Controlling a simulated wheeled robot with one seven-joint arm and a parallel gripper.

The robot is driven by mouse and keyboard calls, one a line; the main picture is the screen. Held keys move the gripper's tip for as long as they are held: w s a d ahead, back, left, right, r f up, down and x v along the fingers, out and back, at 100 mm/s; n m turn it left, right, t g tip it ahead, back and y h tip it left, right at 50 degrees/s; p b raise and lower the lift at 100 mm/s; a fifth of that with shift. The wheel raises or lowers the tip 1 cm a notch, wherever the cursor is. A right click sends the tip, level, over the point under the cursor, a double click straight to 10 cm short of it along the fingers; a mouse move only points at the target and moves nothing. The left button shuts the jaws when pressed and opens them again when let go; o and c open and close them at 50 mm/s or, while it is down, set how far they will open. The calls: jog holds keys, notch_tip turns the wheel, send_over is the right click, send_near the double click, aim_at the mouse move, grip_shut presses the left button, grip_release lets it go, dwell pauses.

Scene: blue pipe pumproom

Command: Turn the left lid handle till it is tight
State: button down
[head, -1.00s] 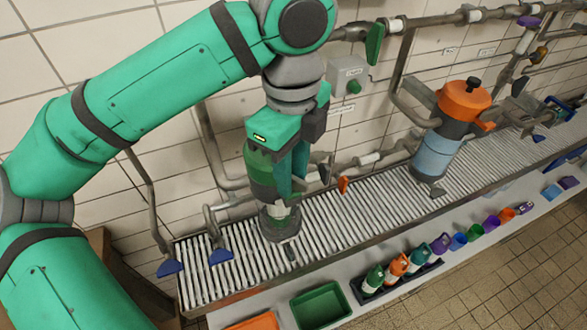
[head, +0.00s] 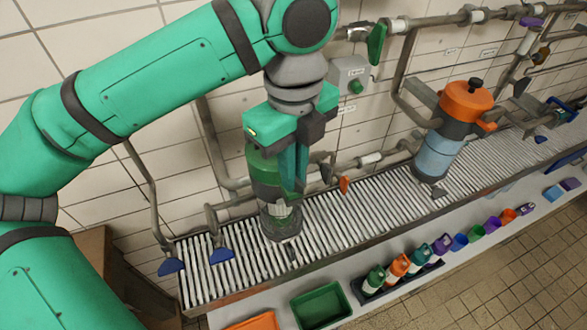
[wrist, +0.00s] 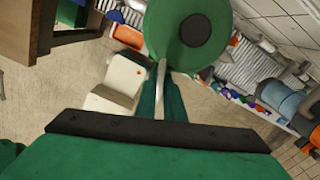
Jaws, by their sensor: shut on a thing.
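A green canister (head: 266,186) with a dark base stands upright on the slatted rack at the left. Its lid is mostly hidden behind my gripper in the head view. In the wrist view its round green lid (wrist: 218,38) shows with a dark knob (wrist: 195,30) on top. A thin pale bar, which looks like the lid handle (wrist: 161,80), reaches from the lid edge in between my fingers. My gripper (head: 294,172) points down at the canister's right front side. It is shut on that handle. Whether the handle is tight cannot be seen.
A second canister, orange-topped and blue (head: 439,150), stands farther right on the slatted rack (head: 350,218). Pipes and a grey switch box (head: 350,74) line the wall behind. Small bottles (head: 398,264) and a green tray (head: 320,305) sit on the front shelf.

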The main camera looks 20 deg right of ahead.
jog(key=m, duration=0.5)
jog(key=shift+s+m, duration=0.1)
jog(key=shift+m, duration=0.2)
jog(key=m, duration=0.6)
jog(key=shift+a, duration=0.15)
jog(key=m, duration=0.5)
jog(key=shift+a+m, duration=0.1)
jog(key=shift+m, duration=0.2)
jog(key=shift+w+m, duration=0.15)
jog(key=shift+m, duration=1)
jog(key=shift+w+m, duration=0.1)
jog(key=shift+m, duration=1.05)
jog(key=c, duration=1.9)
grip_release()
jog(key=shift+o, duration=0.2)
